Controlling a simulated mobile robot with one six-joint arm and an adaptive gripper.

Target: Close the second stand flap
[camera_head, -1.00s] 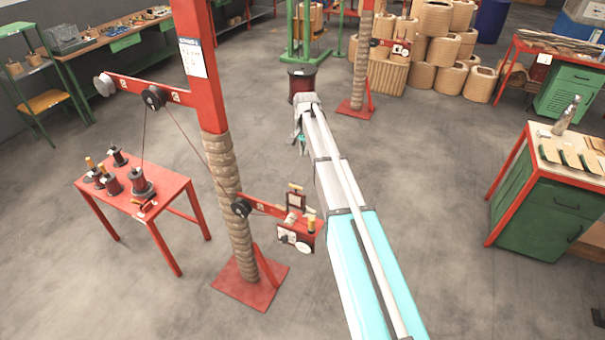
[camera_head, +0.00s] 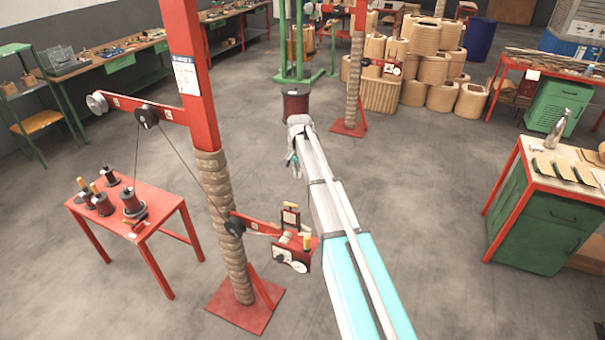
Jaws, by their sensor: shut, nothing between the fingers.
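The near stand is a red post (camera_head: 187,75) wrapped with rope lower down. Its lower red arm carries a wire guide head (camera_head: 292,251) with a red plate, rollers and yellow-topped handles. A similar far stand (camera_head: 353,75) carries a smaller red guide head (camera_head: 381,67). Which stand is the second one, and whether either flap is open or shut, I cannot tell. My gripper (camera_head: 294,167) hangs at the end of my outstretched arm, right of the near post and above the near guide head in the picture. It is small here, shut and empty, apart from both heads.
A red table (camera_head: 160,213) with wire spools stands left of the near post. A dark red drum (camera_head: 295,104) shows beyond my wrist. A green cabinet (camera_head: 545,225) with a wooden top stands at right. Open floor lies between the near post and the cabinet.

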